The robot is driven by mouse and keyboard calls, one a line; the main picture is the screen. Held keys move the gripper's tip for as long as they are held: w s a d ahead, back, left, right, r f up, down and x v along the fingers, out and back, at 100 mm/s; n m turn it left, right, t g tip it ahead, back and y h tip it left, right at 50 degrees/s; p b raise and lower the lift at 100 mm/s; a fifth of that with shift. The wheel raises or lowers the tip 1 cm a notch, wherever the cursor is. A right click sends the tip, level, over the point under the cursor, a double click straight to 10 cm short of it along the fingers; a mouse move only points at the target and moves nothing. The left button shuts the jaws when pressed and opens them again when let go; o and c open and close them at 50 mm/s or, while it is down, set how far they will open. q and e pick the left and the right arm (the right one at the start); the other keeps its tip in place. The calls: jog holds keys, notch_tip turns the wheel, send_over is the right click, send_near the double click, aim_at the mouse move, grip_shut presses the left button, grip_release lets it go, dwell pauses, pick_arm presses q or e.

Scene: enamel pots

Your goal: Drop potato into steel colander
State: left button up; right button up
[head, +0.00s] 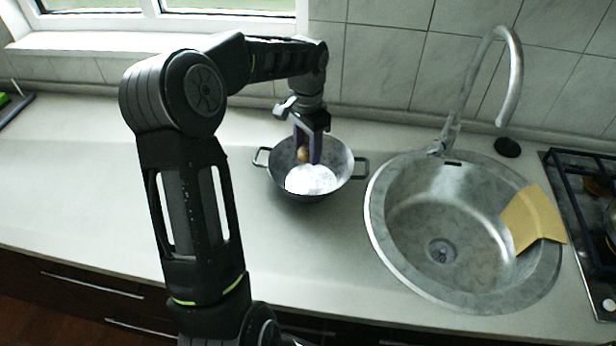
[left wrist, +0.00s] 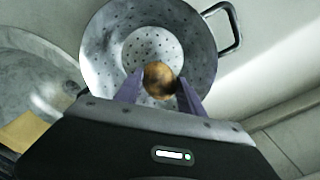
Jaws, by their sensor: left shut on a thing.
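The steel colander (head: 336,183) stands upright on the counter, left of the sink, with a handle on each side. Its perforated inside also shows in the left wrist view (left wrist: 101,63). My left gripper (head: 308,158) points down over the colander's bowl. In the left wrist view my left gripper (left wrist: 160,88) is shut on the brown potato (left wrist: 159,78), which sits between the two purple fingers. The potato (head: 302,154) is partly hidden by a finger in the head view. Its exact height over the bowl's bottom is hard to tell. My right gripper is in neither view.
The round sink (head: 408,215) with a tall tap (head: 513,80) is right of the colander. A yellow cloth (head: 533,217) hangs over the sink's right rim. A stove (head: 590,215) is at the far right. The counter (head: 75,180) to the left is mostly clear.

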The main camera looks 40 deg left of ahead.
pick_arm(q)
jog(key=shift+c, duration=0.2)
jog(key=o, duration=1.5)
jog(key=shift+r+b, duration=0.45)
jog(key=shift+r, duration=3.5)
